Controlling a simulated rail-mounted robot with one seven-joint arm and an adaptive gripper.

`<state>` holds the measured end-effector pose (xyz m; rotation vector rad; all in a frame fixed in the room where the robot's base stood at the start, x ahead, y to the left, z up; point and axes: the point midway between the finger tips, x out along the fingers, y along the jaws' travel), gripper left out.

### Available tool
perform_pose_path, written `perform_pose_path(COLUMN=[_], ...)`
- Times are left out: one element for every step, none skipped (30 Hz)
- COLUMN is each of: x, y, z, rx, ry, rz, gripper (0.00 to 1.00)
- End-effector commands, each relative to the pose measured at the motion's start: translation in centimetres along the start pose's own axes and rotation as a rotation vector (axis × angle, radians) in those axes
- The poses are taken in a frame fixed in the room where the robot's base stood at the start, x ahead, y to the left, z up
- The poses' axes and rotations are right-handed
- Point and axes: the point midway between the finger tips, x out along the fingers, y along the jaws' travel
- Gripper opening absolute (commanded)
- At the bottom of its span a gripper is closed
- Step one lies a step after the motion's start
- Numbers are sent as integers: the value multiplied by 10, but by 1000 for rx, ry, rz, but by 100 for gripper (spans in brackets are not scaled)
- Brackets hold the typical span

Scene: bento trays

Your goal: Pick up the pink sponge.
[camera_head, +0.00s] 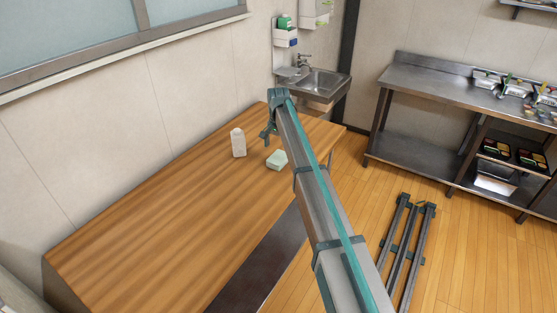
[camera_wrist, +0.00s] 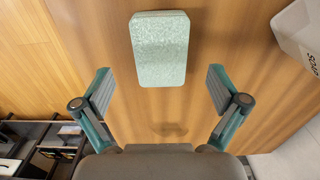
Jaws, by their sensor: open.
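The sponge (camera_head: 277,160) on the wooden table looks pale mint green, not pink. In the wrist view the sponge (camera_wrist: 160,48) is a rounded block with a speckled top, ahead of my gripper and centred between the lines of its fingers. My gripper (camera_wrist: 159,88) is open and empty, one finger on each side, above the table. In the head view my gripper (camera_head: 268,133) is small and partly hidden by my arm, close to the sponge on its far side. No pink sponge shows in either view.
A white bottle (camera_head: 238,143) stands on the table (camera_head: 150,220) left of the sponge; it shows at the upper right of the wrist view (camera_wrist: 298,32). The table's left part is clear. A metal sink (camera_head: 318,84) and a steel counter (camera_head: 430,80) lie beyond.

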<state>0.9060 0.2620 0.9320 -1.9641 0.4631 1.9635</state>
Motion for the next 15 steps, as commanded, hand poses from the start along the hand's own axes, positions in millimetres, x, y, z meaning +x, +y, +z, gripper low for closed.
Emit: perform_pose_path(x=[2,4,6,9,12,16,20,24,30,34,38,44,46,49,51], y=[0,0,0,0,0,0,0,0,0,0,0,0,-1,0,-1], z=[0,0,0,0,-1,-1,-1,-2,-2,-2,-2,-2,-2,-2,-2], rx=[0,0,0,0,0,0,0,0,0,0,0,0,0,0,0], ry=[0,0,-1,-1,-2,-2,-2,-2,-2,-2,-2,-1,-1,-1,-1], rz=[0,0,1,1,2,2,2,2,2,2,2,1,1,1,1], gripper=[97,97,97,97,97,97,97,97,97,97,97,97,97,97,97])
